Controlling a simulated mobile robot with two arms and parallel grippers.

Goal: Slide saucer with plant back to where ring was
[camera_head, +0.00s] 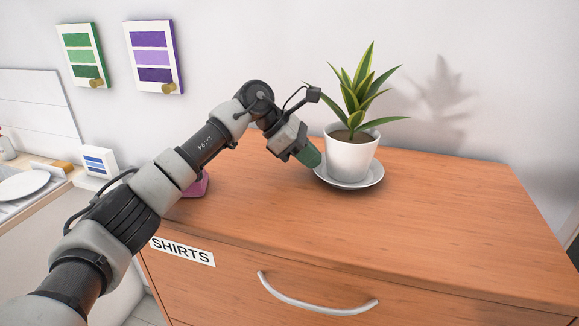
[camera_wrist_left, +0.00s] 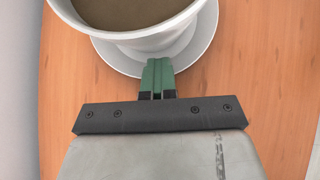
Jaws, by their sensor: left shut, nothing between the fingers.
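The plant (camera_head: 360,90) with yellow-edged green leaves stands in a white pot (camera_head: 350,158) on a white saucer (camera_head: 372,180), upright on the wooden dresser top. My left gripper (camera_head: 309,157) is at the saucer's left side with its green fingers shut and empty. In the left wrist view the fingertips (camera_wrist_left: 158,66) are at the rim of the saucer (camera_wrist_left: 207,45), below the pot (camera_wrist_left: 150,42); I cannot tell whether they touch it. No ring is seen. My right gripper is out of view.
The dresser (camera_head: 450,215) has a drawer handle (camera_head: 318,300) and a SHIRTS label (camera_head: 182,250). A pink object (camera_head: 196,186) sits partly behind my left arm. The dresser top right of the saucer is clear, with the wall behind. A counter with a plate (camera_head: 22,185) is at left.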

